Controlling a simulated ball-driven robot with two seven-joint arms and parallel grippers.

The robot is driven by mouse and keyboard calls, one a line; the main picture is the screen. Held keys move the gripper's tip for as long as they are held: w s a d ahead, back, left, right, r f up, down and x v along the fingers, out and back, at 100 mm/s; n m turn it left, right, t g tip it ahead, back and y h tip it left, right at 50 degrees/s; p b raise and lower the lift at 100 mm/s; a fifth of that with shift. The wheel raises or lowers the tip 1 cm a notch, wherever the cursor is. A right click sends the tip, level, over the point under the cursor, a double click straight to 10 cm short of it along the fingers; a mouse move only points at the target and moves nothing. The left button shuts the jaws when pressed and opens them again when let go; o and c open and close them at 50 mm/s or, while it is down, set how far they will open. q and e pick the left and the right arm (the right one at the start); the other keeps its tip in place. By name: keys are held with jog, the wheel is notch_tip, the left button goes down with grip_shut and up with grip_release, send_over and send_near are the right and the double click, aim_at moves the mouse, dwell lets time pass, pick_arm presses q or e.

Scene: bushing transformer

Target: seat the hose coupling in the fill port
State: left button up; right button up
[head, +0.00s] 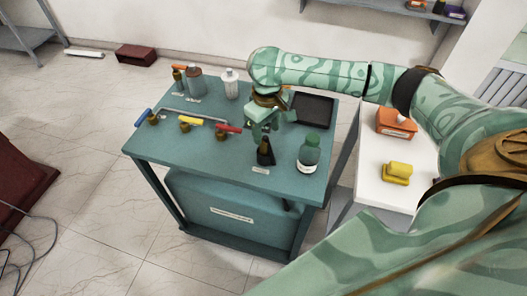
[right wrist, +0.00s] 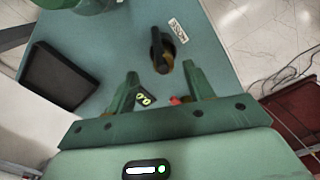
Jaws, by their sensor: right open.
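A black-topped brass fitting (head: 265,152) stands upright near the front of the teal bench, beside a small label. It also shows in the right wrist view (right wrist: 159,48), just beyond the fingertips. I cannot tell whether it is the hose coupling, the fill port or both. My right gripper (head: 263,130) hangs just behind and above it, pointing down. In the right wrist view its two fingers (right wrist: 162,74) are spread apart with nothing gripped. A dark piece with yellow-green marks (right wrist: 145,99) shows between them. My left gripper is out of view.
Blue, yellow (head: 190,121) and red (head: 229,128) handles stand on the bench (head: 190,157) at left. A green bottle (head: 309,152) is close on the right. A black tray (head: 314,111) lies behind it. A white side table (head: 370,172) holds orange and yellow items.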

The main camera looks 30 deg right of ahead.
aim_at(265, 139)
jog(key=f+b, duration=0.1)
jog(key=f, duration=0.1)
jog(key=f+b, duration=0.2)
jog(key=f, duration=0.1)
jog(key=shift+w+a+f, duration=0.1)
jog(key=shift+a+f, duration=0.1)
jog(key=shift+f, duration=0.05)
jog(key=shift+r, duration=0.15)
jog(key=c, duration=1.1)
jog(key=shift+r, duration=0.15)
